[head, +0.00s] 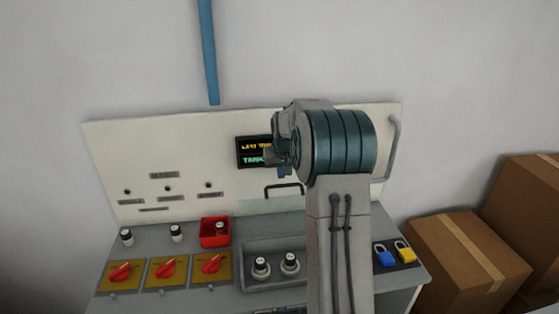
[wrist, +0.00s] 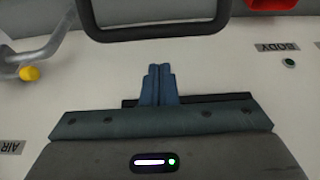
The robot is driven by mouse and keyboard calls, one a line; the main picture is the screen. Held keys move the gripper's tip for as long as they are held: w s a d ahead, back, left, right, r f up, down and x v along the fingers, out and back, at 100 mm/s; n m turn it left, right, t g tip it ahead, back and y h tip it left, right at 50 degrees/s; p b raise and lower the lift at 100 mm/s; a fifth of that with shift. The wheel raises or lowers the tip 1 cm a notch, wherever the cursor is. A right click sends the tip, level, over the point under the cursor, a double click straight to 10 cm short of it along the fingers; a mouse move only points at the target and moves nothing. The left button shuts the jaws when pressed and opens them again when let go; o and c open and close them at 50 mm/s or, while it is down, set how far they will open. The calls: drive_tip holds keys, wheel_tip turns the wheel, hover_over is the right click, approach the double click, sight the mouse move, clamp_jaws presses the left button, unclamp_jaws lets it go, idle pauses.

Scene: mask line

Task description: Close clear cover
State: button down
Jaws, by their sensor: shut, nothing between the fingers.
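The clear cover (head: 262,208) stands raised against the back panel in the head view, behind a recessed bay (head: 248,284) with two knobs. It is faint and partly hidden by my arm. Its black handle (head: 284,187) shows at its upper edge. A dark handle bar (wrist: 160,31) also crosses the top of the wrist view. My gripper (head: 284,173) is mostly hidden by my wrist in the head view, in front of the display and just above the handle. In the wrist view its blue fingers (wrist: 158,70) are together and empty, apart from the bar.
A display (head: 255,151) is on the panel behind my wrist. Red rotary switches (head: 166,267) and a red-boxed knob (head: 215,233) are left of the bay. Blue (head: 385,257) and yellow padlocks (head: 405,251) lie right. Cardboard boxes (head: 462,262) stand beyond.

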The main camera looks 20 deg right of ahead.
drive_tip(key=shift+s+a+p, duration=0.15)
drive_tip(key=shift+s+a, duration=0.05)
drive_tip(key=shift+s, duration=0.5)
drive_tip(key=shift+s+a+p, duration=0.15)
drive_tip(key=shift+s+a, duration=0.05)
drive_tip(key=shift+s, duration=0.5)
